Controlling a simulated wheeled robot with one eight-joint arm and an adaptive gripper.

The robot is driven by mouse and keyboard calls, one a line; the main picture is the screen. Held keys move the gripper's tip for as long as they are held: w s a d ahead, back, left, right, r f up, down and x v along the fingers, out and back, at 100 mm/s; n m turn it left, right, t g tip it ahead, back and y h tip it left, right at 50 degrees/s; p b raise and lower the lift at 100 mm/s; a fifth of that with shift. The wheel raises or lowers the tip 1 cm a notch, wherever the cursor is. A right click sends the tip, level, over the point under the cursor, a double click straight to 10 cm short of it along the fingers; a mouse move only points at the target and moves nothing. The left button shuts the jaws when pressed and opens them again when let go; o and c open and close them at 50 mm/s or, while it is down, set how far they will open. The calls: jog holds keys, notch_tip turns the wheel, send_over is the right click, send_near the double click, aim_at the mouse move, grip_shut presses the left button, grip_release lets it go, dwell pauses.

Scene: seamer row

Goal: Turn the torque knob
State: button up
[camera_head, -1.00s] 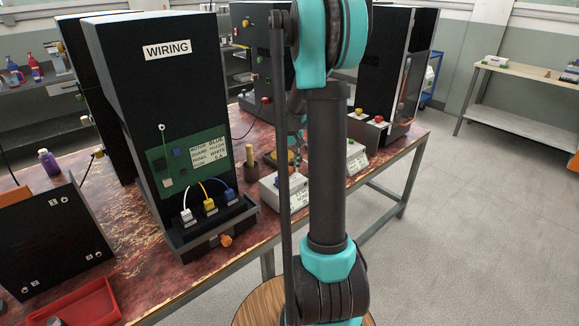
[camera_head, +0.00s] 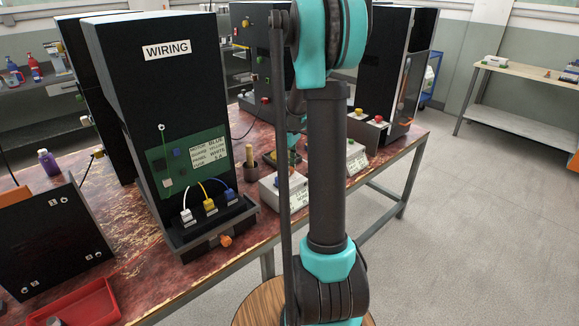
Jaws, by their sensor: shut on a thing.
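My gripper (camera_head: 292,157) shows only in part, behind my own arm, low over the table near a small white box (camera_head: 270,191) with a label. Its fingers are small and dark there. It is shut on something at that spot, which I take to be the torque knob. The knob itself is hidden by the gripper and arm, so I cannot see its pointer or how far it is turned.
A tall black WIRING cabinet (camera_head: 150,95) stands left of the gripper, with a wooden-handled tool in a dark holder (camera_head: 251,168) between them. A second labelled white box (camera_head: 357,158) and red and yellow buttons (camera_head: 378,119) are to the right. The floor (camera_head: 470,210) is clear.

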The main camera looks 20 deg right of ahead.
jog(key=shift+n, duration=0.6)
jog(key=o, duration=1.1)
jog(key=shift+o, duration=0.2)
jog(key=shift+r, duration=0.1)
notch_tip(320, 180, up, 12)
jog(key=s+a+f+m+t, duration=0.1)
jog(key=s+a+f+m, duration=0.2)
jog(key=s+f, duration=0.2)
jog(key=s+a+f+m+t, duration=0.1)
jog(key=s+a+f+m, duration=0.2)
jog(key=s, duration=0.8)
jog(key=s+a+f+m+t, duration=0.2)
jog(key=s+a+f+m, duration=0.1)
jog(key=s+f, duration=0.4)
jog(key=shift+s+a+m, duration=0.4)
jog(key=shift+s+a, duration=0.45)
jog(key=shift+s, duration=0.2)
